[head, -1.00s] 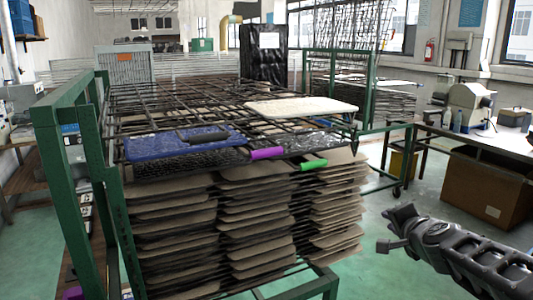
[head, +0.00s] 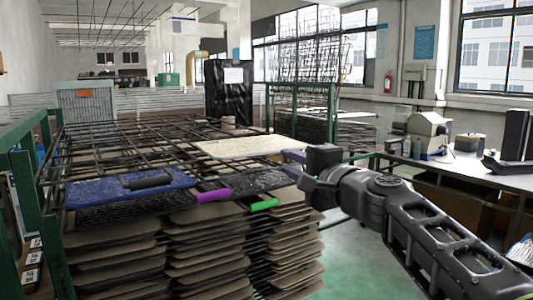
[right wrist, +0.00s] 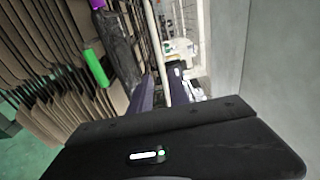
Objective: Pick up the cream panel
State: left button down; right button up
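The cream panel (head: 250,146) lies flat on top of the wire rack in the head view. In the right wrist view the cream panel (right wrist: 156,42) shows nearly edge-on as a pale narrow strip. My right gripper (head: 291,163) is at the panel's right-hand near corner, with its fingers pointing left toward the panel. In the right wrist view my right gripper (right wrist: 163,90) has its two dark fingers apart, with the panel's edge lined up between them. I cannot tell whether either finger touches it. My left gripper is not in view.
A blue panel (head: 110,190) with a dark roller-like handle (head: 150,182) lies left of the cream panel. A purple handle (head: 213,195) and a green handle (head: 264,205) stick out at the rack's front. Brown sheets (head: 200,245) are stacked below. A bench (head: 480,178) stands right.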

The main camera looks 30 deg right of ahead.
aim_at(268, 152)
jog(key=w, duration=0.3)
jog(key=w+p, duration=0.1)
jog(key=w, duration=0.2)
jog(key=w+d, duration=0.1)
jog(key=w, duration=0.2)
jog(key=shift+w, duration=0.3)
grip_shut()
dwell(1.1)
notch_tip(268, 152, up, 2)
jog(key=p, duration=0.2)
jog(key=shift+r+p, duration=0.25)
jog(key=shift+p, duration=0.05)
jog(key=s+r+p, duration=0.2)
jog(key=s+r, duration=0.2)
jog(key=s, duration=0.4)
jog(key=shift+a, duration=0.4)
